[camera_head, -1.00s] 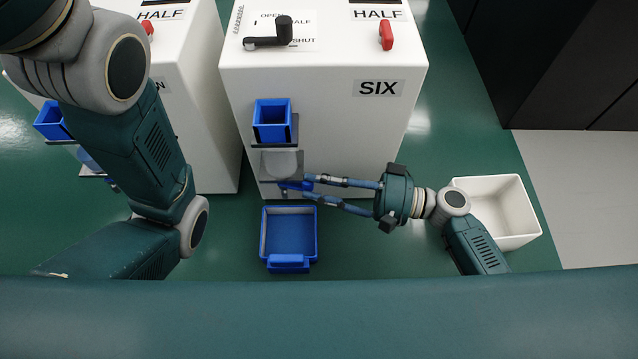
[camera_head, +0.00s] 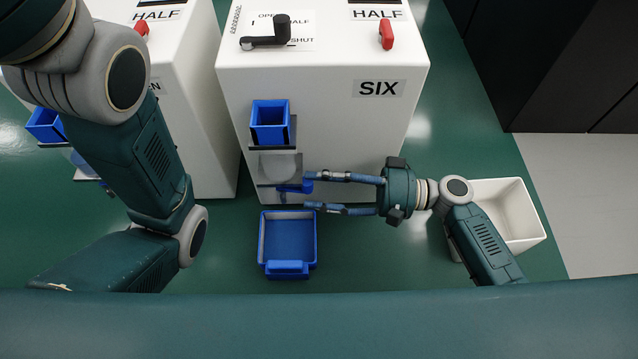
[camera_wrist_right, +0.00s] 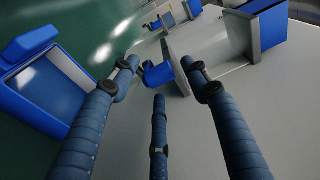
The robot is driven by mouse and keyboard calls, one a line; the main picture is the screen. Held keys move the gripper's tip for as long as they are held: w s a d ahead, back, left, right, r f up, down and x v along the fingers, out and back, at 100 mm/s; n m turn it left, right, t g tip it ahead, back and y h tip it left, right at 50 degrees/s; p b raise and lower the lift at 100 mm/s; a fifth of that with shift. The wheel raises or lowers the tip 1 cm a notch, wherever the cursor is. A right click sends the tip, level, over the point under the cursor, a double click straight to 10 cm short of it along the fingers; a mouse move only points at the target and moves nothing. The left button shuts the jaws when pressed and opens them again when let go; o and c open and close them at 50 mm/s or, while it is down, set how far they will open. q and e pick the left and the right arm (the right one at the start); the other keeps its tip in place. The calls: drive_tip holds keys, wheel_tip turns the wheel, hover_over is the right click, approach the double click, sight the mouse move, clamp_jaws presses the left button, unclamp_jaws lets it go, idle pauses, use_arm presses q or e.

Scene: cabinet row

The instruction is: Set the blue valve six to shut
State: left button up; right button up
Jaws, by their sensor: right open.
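The blue valve (camera_head: 292,187) sits low on the front of the white cabinet marked SIX (camera_head: 330,135), below a pale cup-like part (camera_head: 279,165) and a blue hopper (camera_head: 270,122). My right gripper (camera_head: 311,191) comes in from the right and is open, with its fingertips close to the valve's right end. I cannot tell whether a finger touches it. In the right wrist view the valve (camera_wrist_right: 158,75) shows beyond and between the spread fingers. My left arm shows at the left, but its gripper is out of view.
A blue tray (camera_head: 262,245) lies on the green floor below the valve. A white bin (camera_head: 525,210) stands right of my right wrist. Cabinet SIX has a black handle (camera_head: 268,38) and red lever (camera_head: 386,34) on top. Another white cabinet (camera_head: 195,120) stands left.

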drive_tip(key=s+d, duration=0.1)
drive_tip(key=d, duration=1)
drive_tip(key=shift+s+d, duration=0.25)
drive_tip(key=shift+d, duration=0.1)
